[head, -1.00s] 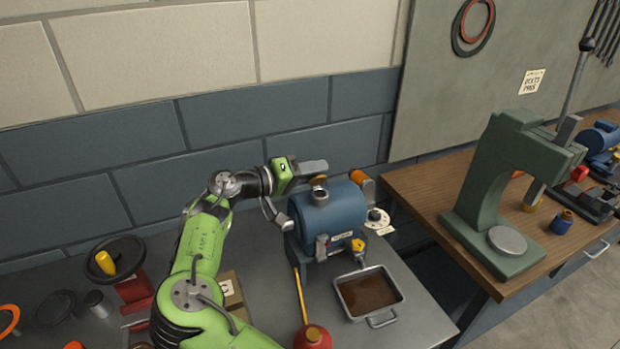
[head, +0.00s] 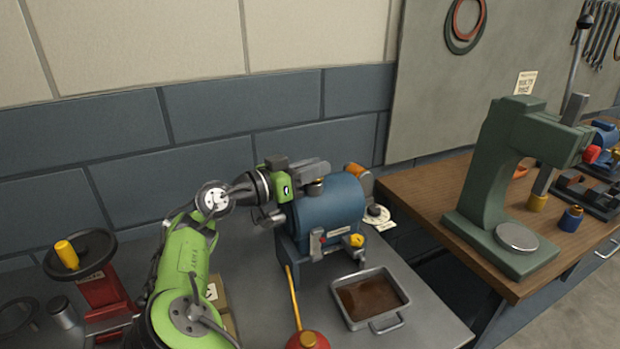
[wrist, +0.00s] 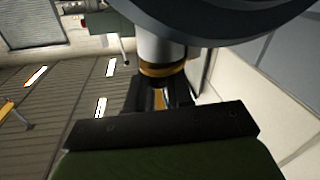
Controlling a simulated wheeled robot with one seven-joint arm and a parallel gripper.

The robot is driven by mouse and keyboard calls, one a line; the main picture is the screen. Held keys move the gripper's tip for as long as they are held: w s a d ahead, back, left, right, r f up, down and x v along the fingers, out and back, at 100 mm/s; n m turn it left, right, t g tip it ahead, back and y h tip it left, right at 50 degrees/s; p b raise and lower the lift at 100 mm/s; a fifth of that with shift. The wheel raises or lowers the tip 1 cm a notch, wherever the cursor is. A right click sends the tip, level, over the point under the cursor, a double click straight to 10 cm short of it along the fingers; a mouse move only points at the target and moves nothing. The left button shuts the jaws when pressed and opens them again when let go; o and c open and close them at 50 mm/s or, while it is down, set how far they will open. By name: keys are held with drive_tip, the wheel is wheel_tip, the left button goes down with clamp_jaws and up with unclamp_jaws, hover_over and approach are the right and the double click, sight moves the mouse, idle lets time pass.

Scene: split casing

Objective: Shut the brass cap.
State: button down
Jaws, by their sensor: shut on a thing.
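The blue casing (head: 332,208) stands on the grey bench, with a short grey filler neck (head: 316,190) on top. The brass cap (head: 318,181) shows as a small brass edge at the mouth of the neck, mostly covered by my gripper. In the wrist view the brass cap (wrist: 162,69) is a brass and dark band against the end of the pale neck (wrist: 160,45). My gripper (head: 315,170) comes in from the left over the neck. In the wrist view its fingers (wrist: 160,97) are shut on a brass part at the cap. I cannot tell whether the cap is fully seated.
A pan of brown liquid (head: 370,295) sits in front of the casing. A red oil can (head: 308,341) with a long yellow spout stands beside it. A red stand with a handwheel (head: 80,254) is at left. A green press (head: 500,180) stands on the wooden bench at right.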

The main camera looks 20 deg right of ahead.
drive_tip(key=shift+s+d+f+m+b, duration=0.2)
drive_tip(key=shift+f+m+b, duration=0.15)
drive_tip(key=shift+m+b, duration=0.5)
drive_tip(key=c, duration=1.3)
unclamp_jaws()
drive_tip(key=shift+c, duration=0.2)
drive_tip(key=shift+d, duration=0.15)
drive_tip(key=s+a+p, duration=0.2)
drive_tip(key=a+p, duration=0.3)
drive_tip(key=a, duration=1)
drive_tip(key=shift+s+a+f, duration=0.15)
drive_tip(key=shift+a, duration=0.2)
